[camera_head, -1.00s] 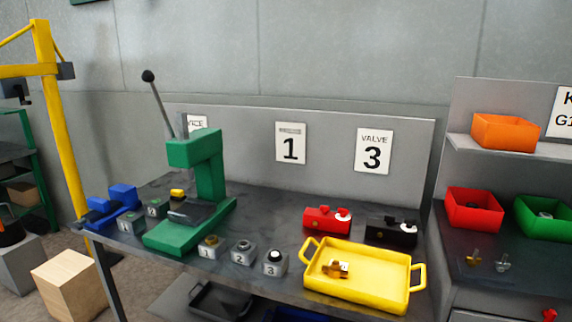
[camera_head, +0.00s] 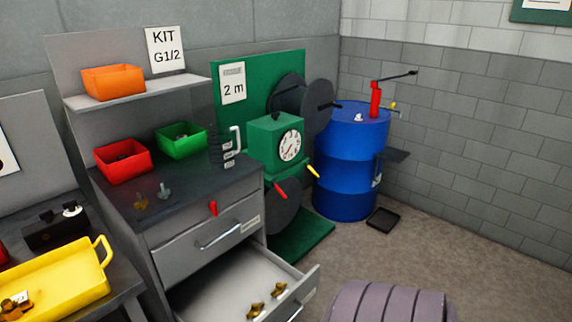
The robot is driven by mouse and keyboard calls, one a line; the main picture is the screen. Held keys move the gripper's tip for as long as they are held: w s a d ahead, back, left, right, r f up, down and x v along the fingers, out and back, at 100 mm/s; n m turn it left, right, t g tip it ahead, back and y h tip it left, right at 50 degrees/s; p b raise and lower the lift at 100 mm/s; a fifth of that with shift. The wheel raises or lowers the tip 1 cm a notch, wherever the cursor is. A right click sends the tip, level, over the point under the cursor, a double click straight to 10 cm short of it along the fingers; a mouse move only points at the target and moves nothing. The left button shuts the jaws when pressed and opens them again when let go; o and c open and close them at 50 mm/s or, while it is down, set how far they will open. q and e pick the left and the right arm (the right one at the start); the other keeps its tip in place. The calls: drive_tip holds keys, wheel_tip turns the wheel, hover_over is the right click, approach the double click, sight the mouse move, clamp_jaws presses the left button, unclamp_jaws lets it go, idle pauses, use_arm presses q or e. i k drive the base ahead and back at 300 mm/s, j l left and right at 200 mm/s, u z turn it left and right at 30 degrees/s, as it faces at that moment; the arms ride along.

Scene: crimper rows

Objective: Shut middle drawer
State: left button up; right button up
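The grey drawer cabinet (camera_head: 205,195) stands left of centre. Its upper drawer (camera_head: 185,252) is shut, with a bar handle (camera_head: 220,236) and a small label. The drawer below it (camera_head: 215,287) is pulled out well towards the lower right. Several brass fittings (camera_head: 278,289) lie on its light floor. Its front panel (camera_head: 305,295) and part of its handle show at the bottom edge of the picture. Anything lower on the cabinet is cut off, so I cannot tell from this view how many drawers there are. Neither of my grippers is in view.
Red (camera_head: 122,162) and green (camera_head: 181,142) bins stand on the cabinet top, an orange bin (camera_head: 113,82) on the shelf. A green dial machine (camera_head: 275,140) and a blue drum (camera_head: 350,165) stand to the right. Bare floor (camera_head: 440,245) lies right of the open drawer.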

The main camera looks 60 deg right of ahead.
sight(224, 288)
drive_tip(key=z, duration=1.85)
